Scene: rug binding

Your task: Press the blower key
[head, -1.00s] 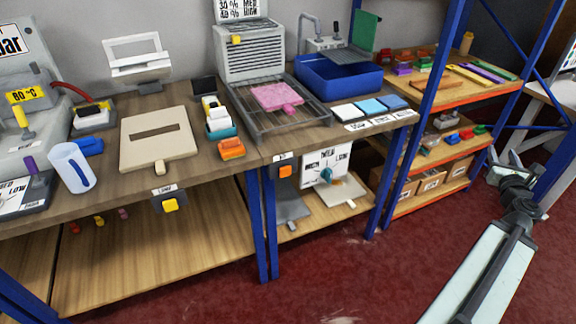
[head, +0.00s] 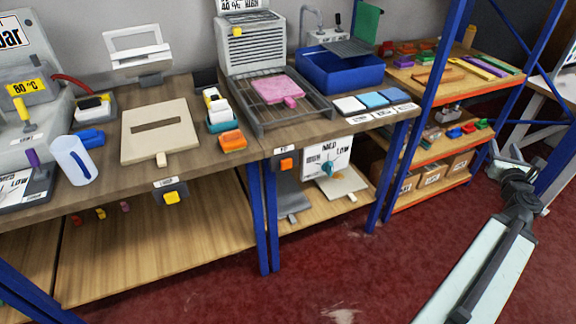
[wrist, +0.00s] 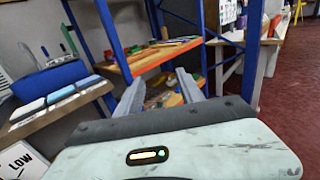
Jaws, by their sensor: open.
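A yellow key (head: 171,197) in a dark housing is at the left, and an orange key (head: 286,164) is right of the blue post. My gripper (head: 508,168) is at the far right in the head view, well away from both keys. In the wrist view my gripper (wrist: 160,92) is open and empty, its two fingers pointing toward the orange-edged shelves.
A louvred grey unit (head: 256,45) stands on the bench behind a rack holding a pink piece (head: 277,90). A dial panel (head: 327,158) is under the bench. The red floor (head: 330,270) in front is clear.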

